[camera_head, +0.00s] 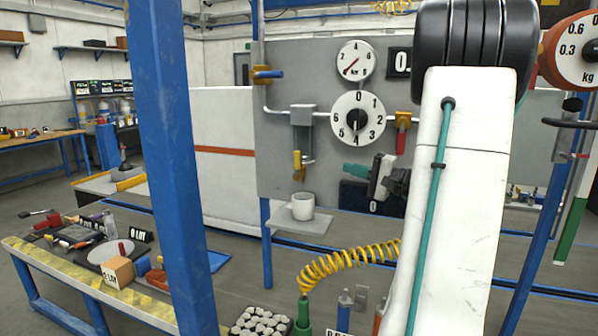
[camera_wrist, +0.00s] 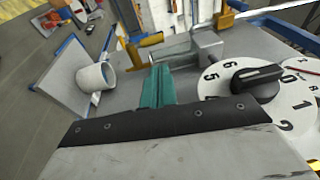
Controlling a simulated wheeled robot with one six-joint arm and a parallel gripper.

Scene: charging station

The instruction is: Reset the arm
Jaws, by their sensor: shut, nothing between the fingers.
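My gripper (camera_head: 355,169) is shut and empty, its teal fingers together, in front of the grey panel (camera_head: 285,80). It is below the white numbered dial (camera_head: 372,118) and to the right of the spout with the yellow tip (camera_head: 298,160). In the wrist view my gripper (camera_wrist: 157,88) points toward the panel, with the dial (camera_wrist: 228,83) close on its right and a white cup (camera_wrist: 92,78) on its left. My white arm covers the right part of the panel in the head view.
The white cup (camera_head: 302,206) stands on a small grey shelf (camera_head: 310,224) below the spout. A red-handled valve (camera_head: 401,140) is right of the dial. A blue post (camera_head: 168,130) stands left. A yellow coiled hose (camera_head: 345,265) rises in front. A cluttered workbench (camera_head: 45,252) is at left.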

